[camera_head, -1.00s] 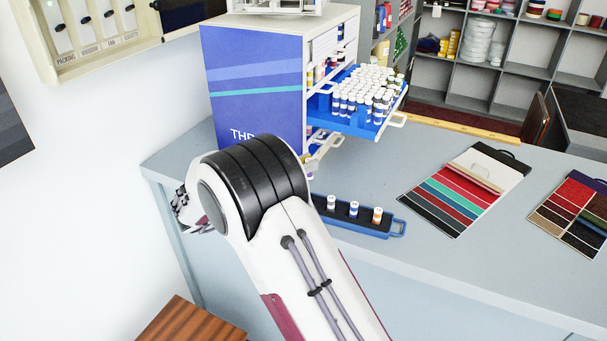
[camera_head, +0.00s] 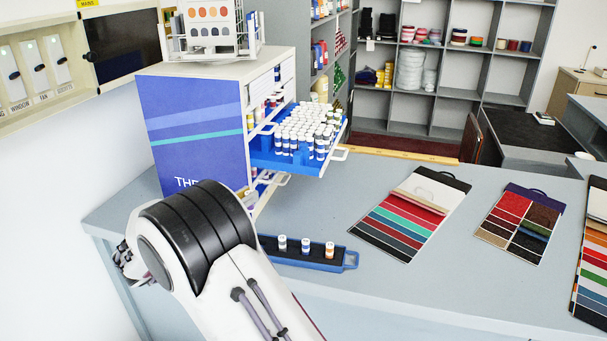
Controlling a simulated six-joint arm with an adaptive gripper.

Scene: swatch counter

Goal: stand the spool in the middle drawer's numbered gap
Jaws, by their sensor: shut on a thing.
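The blue-and-white cabinet (camera_head: 188,112) stands on the counter with a blue drawer (camera_head: 298,167) pulled out, packed with rows of white-capped spools (camera_head: 312,128). A bare blue patch shows at the drawer's near left; I cannot read any number there. Another drawer below is partly out and mostly hidden. A blue tray (camera_head: 345,262) with a dark insert lies on the counter, holding a white-and-blue spool (camera_head: 282,243), another like it (camera_head: 305,246) and an orange-banded spool (camera_head: 329,250), all upright. My arm's elbow hides the tray's left end.
Sample cards (camera_head: 412,212) and (camera_head: 517,222) lie on the grey counter (camera_head: 450,265) to the right, with clear counter between them and the tray. A white wire rack (camera_head: 210,30) stands on the cabinet. A switch panel (camera_head: 35,72) is on the left wall.

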